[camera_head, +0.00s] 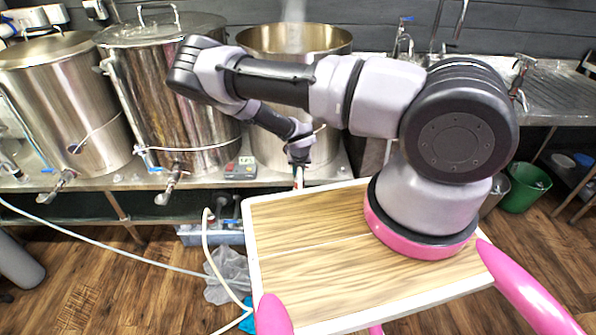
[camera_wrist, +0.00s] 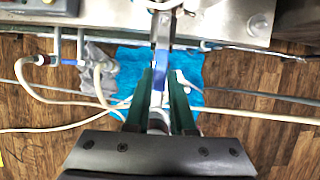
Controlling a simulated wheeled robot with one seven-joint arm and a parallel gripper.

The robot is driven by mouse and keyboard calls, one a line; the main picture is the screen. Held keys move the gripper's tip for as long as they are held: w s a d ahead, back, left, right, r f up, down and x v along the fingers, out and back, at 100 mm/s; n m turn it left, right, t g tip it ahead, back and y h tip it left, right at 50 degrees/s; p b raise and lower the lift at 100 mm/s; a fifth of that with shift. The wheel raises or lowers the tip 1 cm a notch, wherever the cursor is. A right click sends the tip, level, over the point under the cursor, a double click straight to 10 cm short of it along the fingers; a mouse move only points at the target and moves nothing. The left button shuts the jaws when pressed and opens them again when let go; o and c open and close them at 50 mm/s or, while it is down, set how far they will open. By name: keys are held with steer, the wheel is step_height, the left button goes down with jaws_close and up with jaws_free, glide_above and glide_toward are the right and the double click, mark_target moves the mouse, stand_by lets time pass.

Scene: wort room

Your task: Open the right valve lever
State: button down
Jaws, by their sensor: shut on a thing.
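The right valve lever (camera_wrist: 158,77) shows in the wrist view as a narrow blue strip below a metal valve stem. My gripper (camera_wrist: 160,92) has its two green fingers closed around this lever, one on each side. In the head view my gripper (camera_head: 298,168) reaches down at the front of the right, open steaming pot (camera_head: 262,150). There the lever and its valve are mostly hidden behind my gripper and the wooden board.
Two lidded steel pots (camera_head: 60,105) (camera_head: 165,90) with taps (camera_head: 60,186) (camera_head: 170,184) stand on the bench to the left. A small grey control box (camera_head: 240,168) sits beside the right pot. Pale hoses (camera_head: 120,253) run below. A blue cloth (camera_wrist: 205,75) lies on the floor.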

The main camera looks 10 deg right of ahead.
steer(key=c, duration=0.8)
jaws_free()
steer(key=shift+o, duration=0.2)
steer(key=v, duration=1)
steer(key=shift+r, duration=0.4)
steer(key=shift+s, duration=0.1)
